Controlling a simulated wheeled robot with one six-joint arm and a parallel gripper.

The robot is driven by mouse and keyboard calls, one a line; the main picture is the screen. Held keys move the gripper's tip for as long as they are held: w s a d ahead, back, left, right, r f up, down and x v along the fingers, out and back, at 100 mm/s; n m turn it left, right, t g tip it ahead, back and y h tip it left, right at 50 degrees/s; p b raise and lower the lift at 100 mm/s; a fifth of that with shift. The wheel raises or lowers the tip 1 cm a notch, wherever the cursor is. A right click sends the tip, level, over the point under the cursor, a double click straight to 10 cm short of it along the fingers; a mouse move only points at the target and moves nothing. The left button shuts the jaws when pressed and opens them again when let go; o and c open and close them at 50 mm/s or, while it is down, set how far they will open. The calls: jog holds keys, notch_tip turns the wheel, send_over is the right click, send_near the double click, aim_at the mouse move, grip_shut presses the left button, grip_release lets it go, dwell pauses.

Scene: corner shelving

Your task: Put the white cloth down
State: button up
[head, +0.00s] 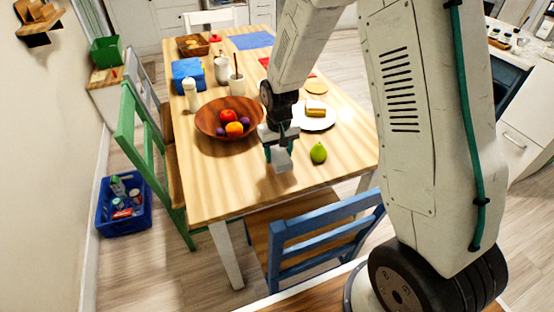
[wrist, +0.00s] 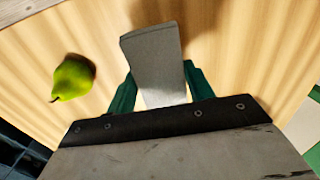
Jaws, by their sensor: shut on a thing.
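My gripper (head: 279,155) is above the near part of the wooden table (head: 225,190), between a brown bowl and a green pear. It is shut on the white cloth (head: 281,161), a small pale piece below the fingers. In the wrist view the cloth (wrist: 156,62) stands up between the two green fingers (wrist: 158,88) and looks greyish white. Part of it is hidden by the gripper. I cannot tell whether its lower edge touches the table.
The pear (head: 318,153) stands right of my gripper, and in the wrist view (wrist: 73,79) at left. The bowl (head: 212,133) of fruit is close behind left. A white plate (head: 330,122) with food is behind right. The table's near left corner is clear. A blue chair (head: 330,232) stands in front.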

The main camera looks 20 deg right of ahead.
aim_at(278, 159)
jog(key=shift+w+f, duration=0.2)
jog(key=shift+w, duration=0.2)
jog(key=shift+f, duration=1.6)
jog(key=o, duration=0.9)
jog(key=shift+f, duration=0.15)
